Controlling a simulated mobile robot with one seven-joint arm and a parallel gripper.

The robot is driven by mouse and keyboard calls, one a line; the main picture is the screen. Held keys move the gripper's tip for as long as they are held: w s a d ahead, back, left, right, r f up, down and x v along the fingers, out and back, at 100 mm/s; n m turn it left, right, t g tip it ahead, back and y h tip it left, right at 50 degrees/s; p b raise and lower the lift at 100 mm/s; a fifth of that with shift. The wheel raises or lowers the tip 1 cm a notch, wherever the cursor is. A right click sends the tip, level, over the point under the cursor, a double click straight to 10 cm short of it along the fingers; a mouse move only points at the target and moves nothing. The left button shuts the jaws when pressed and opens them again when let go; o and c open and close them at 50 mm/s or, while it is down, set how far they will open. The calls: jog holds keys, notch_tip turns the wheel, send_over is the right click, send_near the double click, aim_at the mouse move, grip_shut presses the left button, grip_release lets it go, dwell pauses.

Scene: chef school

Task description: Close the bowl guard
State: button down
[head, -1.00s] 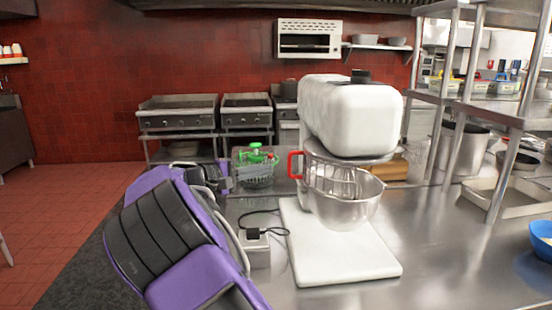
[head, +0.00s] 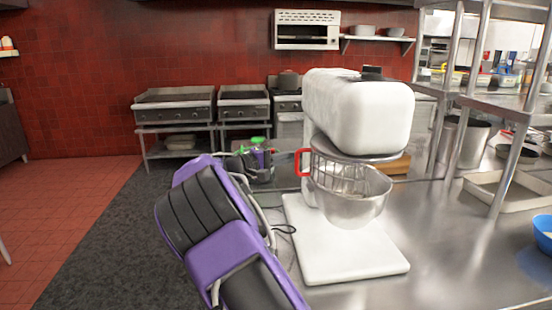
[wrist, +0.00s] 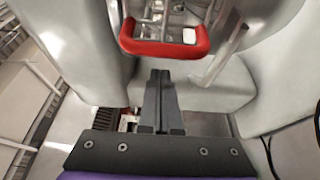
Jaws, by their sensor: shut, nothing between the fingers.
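The white stand mixer (head: 365,110) stands on a white board with a steel bowl (head: 350,198) under its head. The wire bowl guard (head: 328,168) sits between head and bowl, with its red handle (head: 299,164) on the left side. The red handle (wrist: 165,48) also shows large in the wrist view, just beyond my fingertips. My gripper (head: 286,155) is shut and empty, left of the handle; its dark fingers (wrist: 160,76) point at it in the wrist view. I cannot tell whether they touch the handle.
The white board (head: 340,250) lies on the steel counter (head: 450,250). A blue bowl (head: 543,232) is at the right edge. Steel shelving (head: 500,105) stands at the right. The counter between board and shelving is clear.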

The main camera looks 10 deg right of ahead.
jog(key=shift+s+a, duration=0.25)
jog(key=shift+s, duration=0.35)
jog(key=shift+s+a, duration=0.3)
jog(key=shift+s, duration=0.3)
jog(key=shift+s+a, duration=0.25)
jog(key=shift+s, duration=0.35)
jog(key=shift+s, duration=0.15)
